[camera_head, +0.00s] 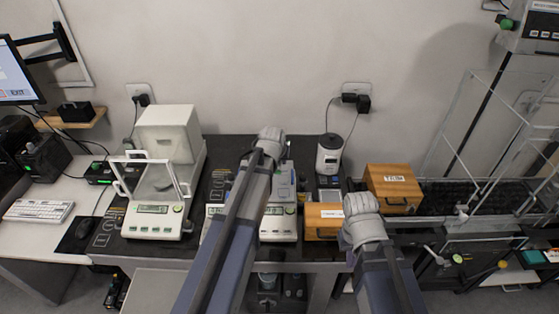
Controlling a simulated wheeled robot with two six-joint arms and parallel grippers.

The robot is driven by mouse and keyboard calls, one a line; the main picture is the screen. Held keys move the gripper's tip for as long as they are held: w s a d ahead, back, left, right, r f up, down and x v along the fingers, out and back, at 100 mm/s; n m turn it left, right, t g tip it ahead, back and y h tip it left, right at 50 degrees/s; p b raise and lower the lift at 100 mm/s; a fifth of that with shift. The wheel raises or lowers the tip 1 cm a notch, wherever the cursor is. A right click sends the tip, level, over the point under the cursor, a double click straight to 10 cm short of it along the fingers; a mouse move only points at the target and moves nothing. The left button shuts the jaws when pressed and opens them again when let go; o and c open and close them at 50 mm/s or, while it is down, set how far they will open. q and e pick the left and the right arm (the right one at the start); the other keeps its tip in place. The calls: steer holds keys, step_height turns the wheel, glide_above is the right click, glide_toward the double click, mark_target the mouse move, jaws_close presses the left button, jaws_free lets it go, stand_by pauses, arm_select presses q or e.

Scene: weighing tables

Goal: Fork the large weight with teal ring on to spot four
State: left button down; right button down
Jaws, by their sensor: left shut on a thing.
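My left gripper (270,147) is at the far end of the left arm, over the back of the dark weighing table, in front of the wall. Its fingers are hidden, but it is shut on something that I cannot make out. My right gripper (361,207) is at the right, by the front wooden box. Its fingers are hidden behind the wrist, so its opening does not show. I cannot make out the large weight with the teal ring or the numbered spots. The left arm covers part of the table.
A balance with a clear shield (155,221) stands left. Another balance (278,236) is partly behind my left arm. A small white device (329,155) stands behind. Wooden boxes (393,189) (322,213) sit at the right. A glass-framed apparatus (490,130) fills the far right.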

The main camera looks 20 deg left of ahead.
arm_select(q)
steer(key=shift+f, duration=0.2)
stand_by(0.4)
steer(key=shift+f+b, duration=2.95)
steer(key=shift+b, duration=0.1)
steer(key=shift+f+b, duration=0.85)
steer(key=shift+b, duration=0.1)
stand_by(0.8)
steer(key=shift+w+r+g+p, duration=0.2)
steer(key=shift+g+p, duration=0.1)
steer(key=shift+p, duration=0.25)
stand_by(0.6)
steer(key=shift+s, duration=0.2)
stand_by(1.3)
